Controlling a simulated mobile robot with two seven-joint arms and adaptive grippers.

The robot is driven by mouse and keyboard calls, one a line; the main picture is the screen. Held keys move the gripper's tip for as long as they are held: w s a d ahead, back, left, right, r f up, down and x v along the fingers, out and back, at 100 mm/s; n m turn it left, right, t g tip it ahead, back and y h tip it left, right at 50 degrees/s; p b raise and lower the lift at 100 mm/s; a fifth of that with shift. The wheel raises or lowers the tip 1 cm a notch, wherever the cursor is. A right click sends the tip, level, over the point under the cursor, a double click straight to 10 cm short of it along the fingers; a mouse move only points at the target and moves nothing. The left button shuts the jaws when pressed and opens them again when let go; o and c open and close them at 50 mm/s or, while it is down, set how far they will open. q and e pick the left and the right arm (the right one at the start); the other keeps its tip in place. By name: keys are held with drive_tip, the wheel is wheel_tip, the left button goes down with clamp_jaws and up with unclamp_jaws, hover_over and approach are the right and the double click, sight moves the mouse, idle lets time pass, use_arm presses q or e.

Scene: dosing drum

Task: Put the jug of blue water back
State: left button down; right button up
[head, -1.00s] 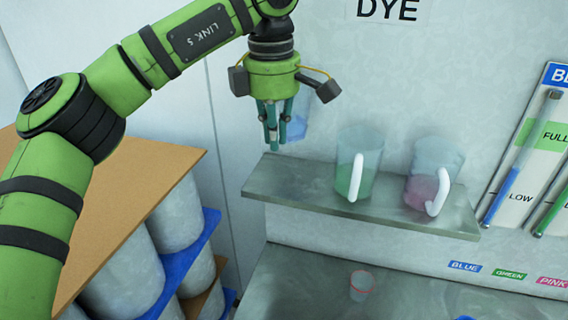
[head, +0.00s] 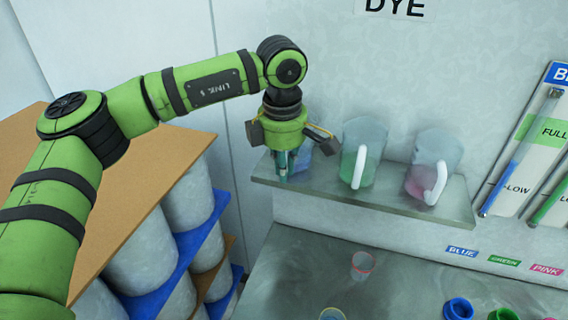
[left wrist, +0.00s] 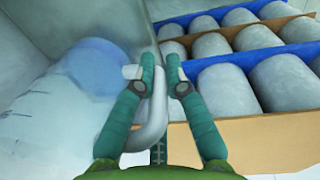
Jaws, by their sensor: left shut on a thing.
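The clear jug of blue water (head: 303,158) is at the left end of the shelf (head: 400,199), mostly hidden behind my left gripper (head: 283,172). The gripper points down and is shut on the jug's pale handle. In the left wrist view the handle (left wrist: 153,128) passes between the fingers (left wrist: 160,68), and the jug body with blue liquid (left wrist: 92,68) lies to the left. The jug looks upright at shelf height; I cannot tell whether its base touches the shelf. My right gripper is not in view.
A green-water jug (head: 361,160) and a pink-water jug (head: 433,170) stand to the right on the shelf. A small cup (head: 362,265) is on the counter (head: 320,275) below. Stacked pale drums (head: 185,205) are at the left. Level gauges (head: 525,150) hang at the right.

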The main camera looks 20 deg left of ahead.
use_arm(q)
drive_tip(key=shift+f, duration=0.1)
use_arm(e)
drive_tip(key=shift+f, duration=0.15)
use_arm(q)
drive_tip(key=c, duration=1.4)
unclamp_jaws()
drive_tip(key=shift+o, duration=0.6)
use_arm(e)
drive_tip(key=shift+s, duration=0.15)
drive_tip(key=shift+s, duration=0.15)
use_arm(q)
drive_tip(key=shift+r, duration=0.2)
wheel_tip(320, 180, up, 4)
drive_tip(key=b, duration=0.2)
drive_tip(key=shift+s+f+b, duration=0.1)
drive_tip(key=shift+b, duration=0.25)
drive_tip(key=r, duration=0.2)
drive_tip(key=r+b, duration=0.1)
drive_tip(key=r, duration=0.2)
drive_tip(key=r+b, duration=0.1)
drive_tip(key=r, duration=0.1)
drive_tip(key=shift+s+d+r, duration=0.1)
drive_tip(key=shift+s+r, duration=0.1)
drive_tip(key=shift+s, duration=0.15)
drive_tip(key=shift+r, duration=0.35)
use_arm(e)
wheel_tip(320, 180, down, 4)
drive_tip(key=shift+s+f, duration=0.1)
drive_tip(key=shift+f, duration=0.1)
